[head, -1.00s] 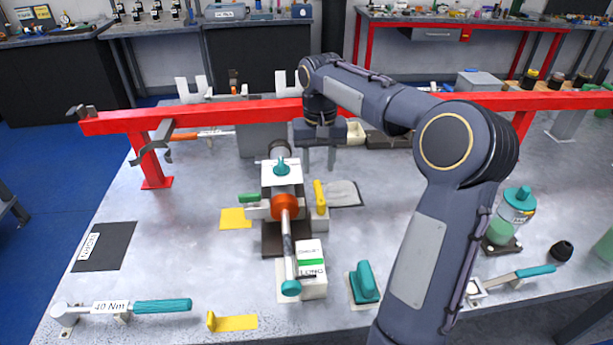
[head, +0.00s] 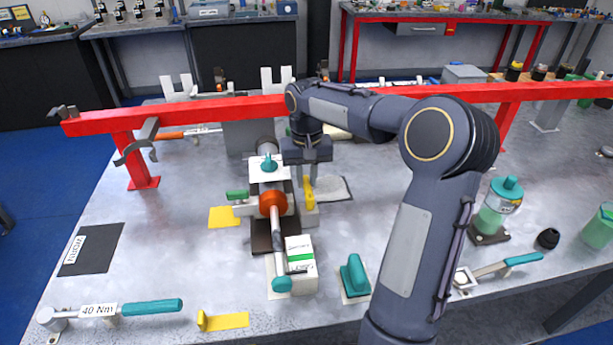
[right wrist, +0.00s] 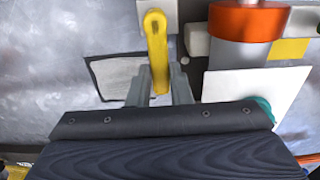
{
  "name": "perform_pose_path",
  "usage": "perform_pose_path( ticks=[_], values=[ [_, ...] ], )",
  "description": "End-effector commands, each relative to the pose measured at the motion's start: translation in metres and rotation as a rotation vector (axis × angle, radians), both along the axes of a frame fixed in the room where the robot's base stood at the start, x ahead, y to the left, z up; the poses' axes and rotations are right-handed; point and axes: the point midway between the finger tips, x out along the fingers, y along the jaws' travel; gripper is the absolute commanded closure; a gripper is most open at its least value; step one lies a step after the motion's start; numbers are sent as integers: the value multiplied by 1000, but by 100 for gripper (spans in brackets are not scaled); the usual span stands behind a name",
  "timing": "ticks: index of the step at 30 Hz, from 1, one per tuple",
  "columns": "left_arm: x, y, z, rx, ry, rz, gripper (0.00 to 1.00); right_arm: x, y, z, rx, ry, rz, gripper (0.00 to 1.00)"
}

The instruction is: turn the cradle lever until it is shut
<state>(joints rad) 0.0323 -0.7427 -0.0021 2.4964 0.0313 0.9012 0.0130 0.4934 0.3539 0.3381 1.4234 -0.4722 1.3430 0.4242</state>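The cradle (head: 291,220) stands mid-bench and holds a damper with an orange collar (head: 272,204) and a rod pointing toward me. The yellow cradle lever (head: 309,193) is on the cradle's right side. My right gripper (head: 306,171) has come down at the lever from behind. In the right wrist view the lever (right wrist: 156,40) runs between the two fingers (right wrist: 160,84), which sit close against its sides. They look shut on its end, partly hidden at the palm. My left gripper is not in view.
A red rail (head: 220,108) crosses behind the cradle, under my right arm. A torque wrench (head: 150,307) lies front left. The bench left of the cradle is mostly clear.

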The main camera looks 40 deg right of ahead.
Motion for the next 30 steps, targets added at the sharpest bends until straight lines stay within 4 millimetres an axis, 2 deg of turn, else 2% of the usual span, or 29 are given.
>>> perform_pose_path(
  ticks=[17, 30],
  values=[
    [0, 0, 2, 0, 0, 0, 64, -2, -3, 1, 0, 1, -59, 100],
    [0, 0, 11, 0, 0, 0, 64, -13, -16, 2, 0, -1, -404, 100]
  ],
)
